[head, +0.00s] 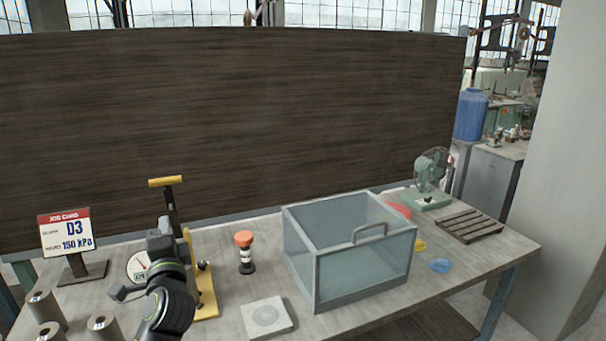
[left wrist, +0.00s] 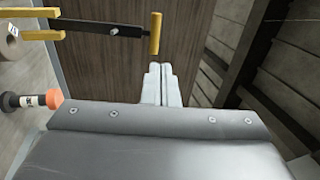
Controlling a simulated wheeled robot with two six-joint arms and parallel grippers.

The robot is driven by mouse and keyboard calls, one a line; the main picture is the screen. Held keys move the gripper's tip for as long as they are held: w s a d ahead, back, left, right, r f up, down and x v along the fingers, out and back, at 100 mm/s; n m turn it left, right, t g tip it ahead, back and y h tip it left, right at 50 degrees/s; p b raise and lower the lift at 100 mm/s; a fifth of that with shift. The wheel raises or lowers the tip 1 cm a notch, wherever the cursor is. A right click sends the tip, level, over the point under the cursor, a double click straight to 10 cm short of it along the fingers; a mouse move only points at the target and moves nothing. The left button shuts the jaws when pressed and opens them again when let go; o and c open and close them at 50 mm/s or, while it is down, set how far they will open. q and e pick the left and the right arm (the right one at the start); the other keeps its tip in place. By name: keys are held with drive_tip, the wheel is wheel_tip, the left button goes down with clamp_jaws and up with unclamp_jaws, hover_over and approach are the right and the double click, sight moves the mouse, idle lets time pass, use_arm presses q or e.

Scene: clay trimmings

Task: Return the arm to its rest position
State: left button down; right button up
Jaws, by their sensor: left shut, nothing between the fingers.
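My left gripper (head: 165,226) shows in the head view over the front left of the workbench, beside the yellow hand pump. In the left wrist view, its two pale fingers (left wrist: 161,82) lie together with nothing between them. My left arm rises from the bottom edge of the head view and hides part of the pump's base and the gauge. My right gripper is in neither view.
The yellow-handled pump (head: 166,181) stands close by; its handle shows in the left wrist view (left wrist: 155,34). A job card (head: 66,232) and metal cylinders (head: 103,326) are left. An orange-topped lamp (head: 245,252), white plate (head: 266,316) and clear bin (head: 353,277) are right.

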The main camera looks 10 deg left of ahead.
use_arm(q)
drive_tip(key=s+f+n+g+h, duration=0.2)
drive_tip(key=s+f+n+g, duration=0.1)
drive_tip(key=s+f, duration=0.55)
drive_tip(key=s+f+n+g+h, duration=0.2)
drive_tip(key=s+f+n+g, duration=0.3)
drive_tip(key=f, duration=0.7)
drive_tip(key=s+d+f+n+g+h, duration=0.2)
drive_tip(key=s+d+f+g, duration=0.3)
drive_tip(key=s, duration=0.7)
drive_tip(key=s+d+f+n+g+h, duration=0.1)
drive_tip(key=s+d+f+n+h, duration=0.15)
drive_tip(key=s+f, duration=0.6)
wheel_tip(320, 180, down, 21)
drive_tip(key=s+a+g, duration=0.1)
drive_tip(key=s+a, duration=0.1)
drive_tip(key=s+d+f+g+h, duration=0.1)
drive_tip(key=s+f, duration=1.4)
drive_tip(key=f, duration=0.1)
drive_tip(key=shift+s+f, duration=0.15)
drive_tip(key=shift+f, duration=0.15)
